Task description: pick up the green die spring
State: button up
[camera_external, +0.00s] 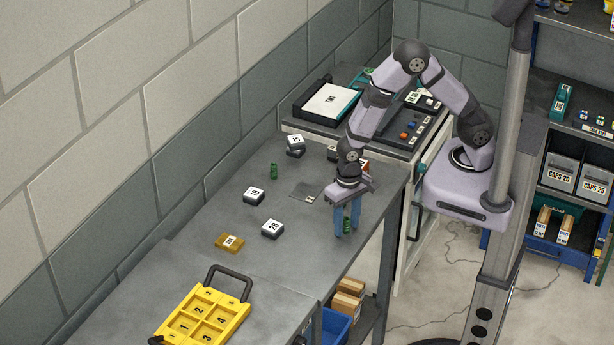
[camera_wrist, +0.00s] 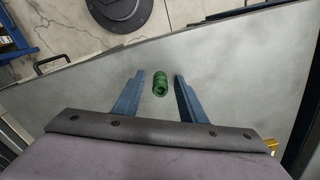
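A green die spring (camera_external: 347,222) stands on the grey bench near its front edge, between the blue fingers of my gripper (camera_external: 346,220). In the wrist view the coiled green spring (camera_wrist: 160,84) shows between the two fingertips (camera_wrist: 158,88), with a gap on each side. My gripper is open and pointing down around the spring. A second small green cylinder (camera_external: 274,171) stands farther left on the bench, towards the wall; I cannot tell its details.
Numbered dark blocks with white tops (camera_external: 254,195) (camera_external: 272,229) (camera_external: 296,141) and a yellow-orange block (camera_external: 230,242) lie left of my gripper. A yellow compartment tray (camera_external: 234,326) with a black handle is at the front. A flat plate (camera_external: 303,192) lies just left of my gripper.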

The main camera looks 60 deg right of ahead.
aim_at(347, 218)
grip_shut()
jog(key=shift+r, duration=0.2)
jog(key=shift+w+r+b, duration=0.1)
jog(key=shift+r+b, duration=1)
jog(key=shift+r, duration=3.75)
